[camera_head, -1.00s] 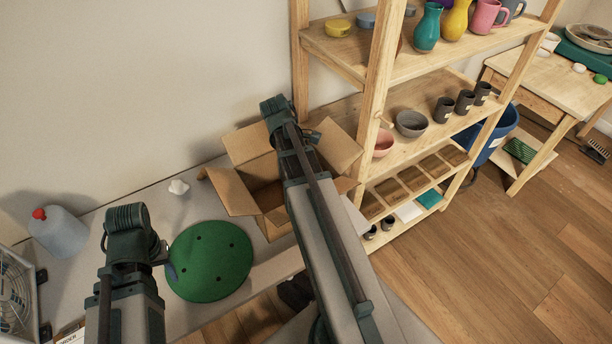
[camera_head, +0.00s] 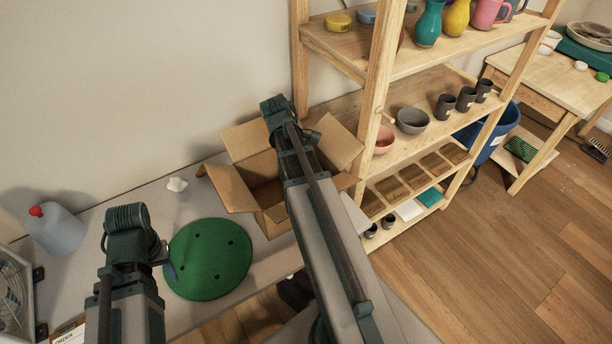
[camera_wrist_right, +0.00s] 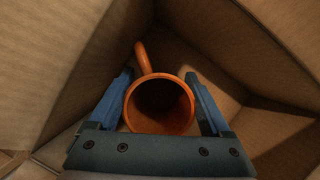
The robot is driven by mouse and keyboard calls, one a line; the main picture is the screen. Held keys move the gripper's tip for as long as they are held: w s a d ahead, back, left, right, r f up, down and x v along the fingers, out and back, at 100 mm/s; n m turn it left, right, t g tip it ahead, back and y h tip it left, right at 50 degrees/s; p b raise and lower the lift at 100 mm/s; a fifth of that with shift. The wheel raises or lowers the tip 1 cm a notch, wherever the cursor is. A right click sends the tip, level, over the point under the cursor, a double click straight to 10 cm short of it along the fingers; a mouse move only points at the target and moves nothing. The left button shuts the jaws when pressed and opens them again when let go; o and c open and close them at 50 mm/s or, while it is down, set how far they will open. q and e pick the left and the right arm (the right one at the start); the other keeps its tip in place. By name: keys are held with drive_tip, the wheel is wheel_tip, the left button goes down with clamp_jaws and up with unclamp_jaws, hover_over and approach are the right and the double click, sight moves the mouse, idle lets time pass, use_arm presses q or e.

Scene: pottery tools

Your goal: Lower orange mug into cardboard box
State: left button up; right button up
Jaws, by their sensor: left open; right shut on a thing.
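The orange mug (camera_wrist_right: 160,122) shows in the right wrist view, open end toward the camera, handle toward the top. My right gripper (camera_wrist_right: 158,82) has its blue fingers on both sides of the mug and is shut on it. Cardboard walls of the box (camera_wrist_right: 75,45) surround the mug; whether its base touches the box floor is hidden. In the head view the open cardboard box (camera_head: 235,190) stands on the grey table against the shelf, and my right arm covers its right part, the mug and the right gripper. My left gripper (camera_head: 168,264) is open and empty over the green disc's left edge.
A green disc (camera_head: 212,258) with holes lies on the table (camera_head: 150,200) left of the box. A small white object (camera_head: 177,184), a red-capped bottle (camera_head: 55,230) and a fan (camera_head: 14,295) are farther left. The wooden shelf (camera_head: 378,90) rises close on the box's right.

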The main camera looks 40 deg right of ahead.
use_arm(q)
drive_tip(key=shift+f+b, duration=1.2)
drive_tip(key=shift+f, duration=0.05)
use_arm(e)
drive_tip(key=shift+f, duration=1.2)
drive_tip(key=o, duration=1.5)
drive_tip(key=p+v, duration=1.2)
drive_tip(key=v, duration=0.1)
drive_tip(key=shift+d, duration=0.1)
use_arm(q)
wheel_tip(320, 180, up, 13)
drive_tip(key=shift+p, duration=0.4)
use_arm(e)
drive_tip(key=shift+w+r, duration=0.15)
drive_tip(key=shift+r, duration=0.2)
use_arm(q)
drive_tip(key=shift+f, duration=0.1)
